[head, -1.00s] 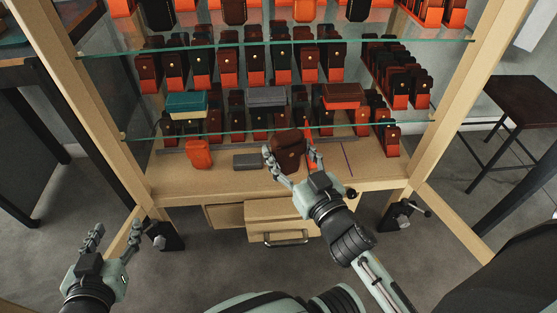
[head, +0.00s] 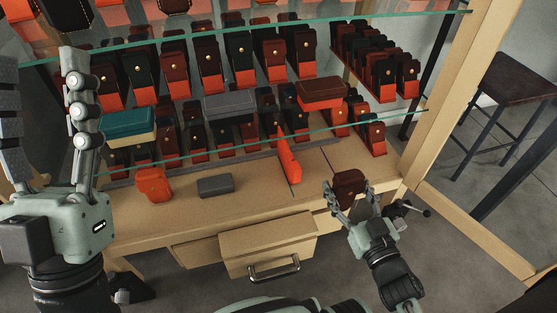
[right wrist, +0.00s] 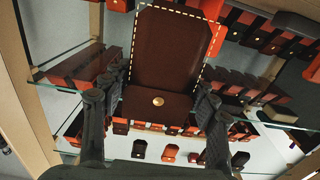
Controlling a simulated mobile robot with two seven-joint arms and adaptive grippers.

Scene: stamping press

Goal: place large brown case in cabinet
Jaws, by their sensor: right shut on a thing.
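The large brown case (head: 349,184) is held upright between the fingers of my right gripper (head: 349,196), in front of the cabinet's bottom board near its right end. In the right wrist view the case (right wrist: 172,48) fills the space between both fingers, with pale stitching and a brass stud. The cabinet (head: 440,120) has a light wood frame, glass shelves and a wooden bottom board. My left gripper (head: 42,75) is large at the left of the head view, its fingers apart and nothing visible between them.
An orange case (head: 154,184), a grey box (head: 215,186) and a slim orange piece (head: 288,160) are on the bottom board. Cases crowd the shelves. A drawer (head: 268,243) sits below. A dark stool (head: 505,78) stands right. The bottom board's right part looks clear.

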